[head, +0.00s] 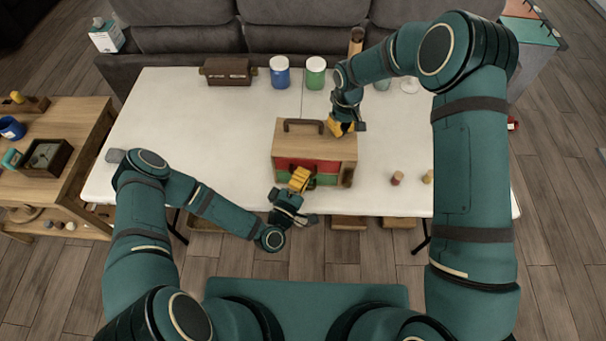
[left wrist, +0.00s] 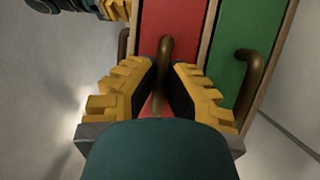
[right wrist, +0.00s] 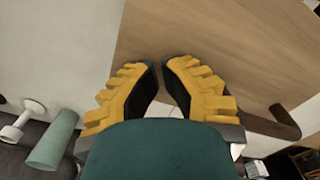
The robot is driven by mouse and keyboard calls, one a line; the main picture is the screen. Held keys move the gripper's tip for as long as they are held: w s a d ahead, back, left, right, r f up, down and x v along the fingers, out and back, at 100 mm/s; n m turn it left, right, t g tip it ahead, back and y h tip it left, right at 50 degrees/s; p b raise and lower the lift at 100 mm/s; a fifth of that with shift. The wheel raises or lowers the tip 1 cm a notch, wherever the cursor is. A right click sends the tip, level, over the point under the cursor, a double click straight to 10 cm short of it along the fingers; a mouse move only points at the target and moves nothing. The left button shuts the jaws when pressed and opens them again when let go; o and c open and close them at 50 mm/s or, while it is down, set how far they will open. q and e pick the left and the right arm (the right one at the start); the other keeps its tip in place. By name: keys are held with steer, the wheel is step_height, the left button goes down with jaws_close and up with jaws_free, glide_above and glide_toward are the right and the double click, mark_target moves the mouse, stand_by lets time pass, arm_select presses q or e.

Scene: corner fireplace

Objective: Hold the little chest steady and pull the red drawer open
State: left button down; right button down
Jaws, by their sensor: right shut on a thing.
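The little chest (head: 330,147) is a wooden box with a dark carrying handle on top, standing on the white table. Its front has a red drawer (head: 293,163) above a green drawer (head: 328,180); the red front looks closed. The red drawer (left wrist: 172,25) has a brown bar handle (left wrist: 165,55), seen in the left wrist view. My left gripper (left wrist: 165,68) is open at the red front, its fingers apart on either side of that handle. My right gripper (head: 335,125) is shut on the chest's far right top edge; its fingertips (right wrist: 163,68) meet there in the right wrist view.
A brown box (head: 227,72), a blue jar (head: 280,74) and a green jar (head: 315,74) stand along the back. A wooden side table (head: 75,135) stands at the left.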

arm_select(q)
steer(key=s, duration=0.8)
arm_select(e)
steer(key=shift+s+f, duration=0.15)
arm_select(q)
steer(key=c, duration=1)
jaws_free()
steer(key=shift+a, duration=0.1)
steer(key=shift+s, duration=0.1)
steer(key=v, duration=1.2)
steer(key=shift+r, duration=0.1)
arm_select(e)
steer(key=shift+r+p, duration=0.35)
steer(key=shift+r, duration=0.25)
steer(key=shift+r+p, duration=1.25)
steer(key=shift+r, duration=1.3)
arm_select(q)
step_height(320, 180, up, 3)
steer(key=shift+f, duration=0.1)
